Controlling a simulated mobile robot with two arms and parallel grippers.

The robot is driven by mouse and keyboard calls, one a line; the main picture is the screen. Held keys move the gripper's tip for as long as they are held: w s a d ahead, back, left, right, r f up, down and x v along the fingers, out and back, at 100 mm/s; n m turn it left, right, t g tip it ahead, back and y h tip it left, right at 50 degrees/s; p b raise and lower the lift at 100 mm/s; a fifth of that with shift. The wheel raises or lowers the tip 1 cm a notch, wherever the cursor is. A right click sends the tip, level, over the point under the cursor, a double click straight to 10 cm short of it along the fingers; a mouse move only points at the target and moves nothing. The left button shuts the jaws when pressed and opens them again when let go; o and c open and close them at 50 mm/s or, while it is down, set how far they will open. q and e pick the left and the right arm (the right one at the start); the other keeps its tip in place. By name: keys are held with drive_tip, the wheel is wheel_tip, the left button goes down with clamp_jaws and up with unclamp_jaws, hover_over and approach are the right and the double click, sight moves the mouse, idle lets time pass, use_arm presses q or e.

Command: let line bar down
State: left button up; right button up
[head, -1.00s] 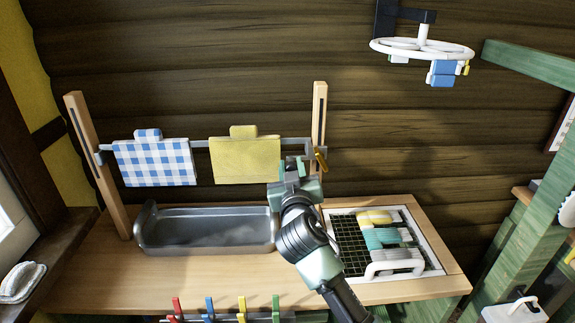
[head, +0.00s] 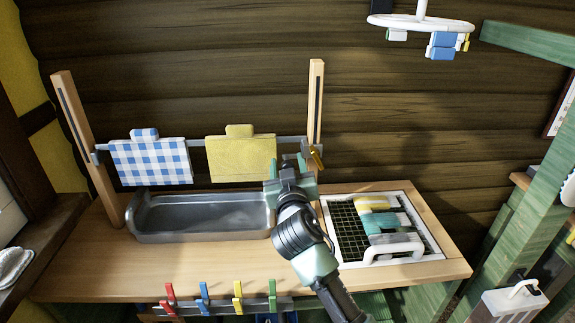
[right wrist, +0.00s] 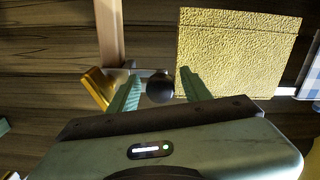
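The line bar (head: 198,143) runs level between the left post (head: 85,140) and the right post (head: 315,105), a little above the grey metal tub. A blue checked cloth (head: 150,162) and a yellow cloth (head: 241,160) hang on it. My right gripper (head: 292,172) is at the bar's right end. My left gripper is not in view.
The grey metal tub (head: 200,237) stands on the wooden counter (head: 100,280) below the cloths. A white-framed grid (head: 437,252) with folded cloths lies at the right. Several coloured pegs line the counter's front edge. A white wheel hanger (head: 420,22) hangs at the upper right.

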drive_tip(key=s+b, duration=0.1)
drive_tip(key=s, duration=0.6)
drive_tip(key=shift+s, duration=0.4)
